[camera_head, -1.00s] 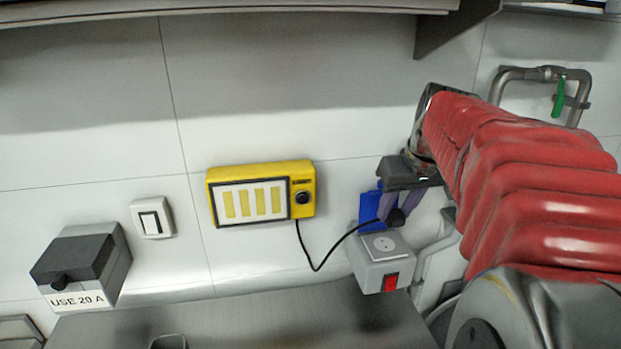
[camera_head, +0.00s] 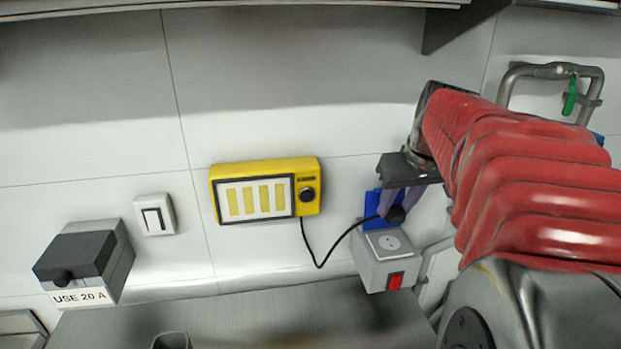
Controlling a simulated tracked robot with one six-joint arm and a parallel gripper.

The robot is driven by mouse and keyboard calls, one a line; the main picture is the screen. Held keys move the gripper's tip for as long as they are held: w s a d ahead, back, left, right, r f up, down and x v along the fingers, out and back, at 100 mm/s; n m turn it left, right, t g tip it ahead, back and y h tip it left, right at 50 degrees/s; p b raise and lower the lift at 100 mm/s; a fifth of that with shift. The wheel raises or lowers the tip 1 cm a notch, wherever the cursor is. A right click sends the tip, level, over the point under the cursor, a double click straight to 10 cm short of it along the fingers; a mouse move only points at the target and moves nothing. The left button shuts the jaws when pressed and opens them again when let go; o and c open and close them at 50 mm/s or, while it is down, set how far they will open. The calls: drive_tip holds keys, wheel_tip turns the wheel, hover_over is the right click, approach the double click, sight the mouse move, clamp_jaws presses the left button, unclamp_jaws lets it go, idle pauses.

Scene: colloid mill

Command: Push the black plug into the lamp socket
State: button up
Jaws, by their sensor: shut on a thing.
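The black plug (camera_head: 396,215) is held between the fingers of my gripper (camera_head: 394,208), which is shut on it. A black cord runs from the plug to the yellow lamp (camera_head: 265,190) on the wall.
A grey box marked "USE 20 A" (camera_head: 105,273) and a white wall switch (camera_head: 155,214) are to the left. A pipe with a green valve handle (camera_head: 569,95) is at upper right. A shelf (camera_head: 250,8) runs along the top. The grey worktop (camera_head: 260,318) is mostly clear.

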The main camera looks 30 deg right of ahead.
sight(395, 224)
drive_tip(key=shift+f, duration=2.6)
drive_tip(key=shift+s, duration=0.1)
drive_tip(key=shift+f, duration=0.5)
idle(0.5)
drive_tip(key=o, duration=1)
drive_tip(key=shift+o, duration=0.2)
drive_tip(key=v, duration=1.3)
drive_tip(key=shift+s+r, duration=0.2)
drive_tip(key=shift+r, duration=0.05)
drive_tip(key=shift+a, duration=0.15)
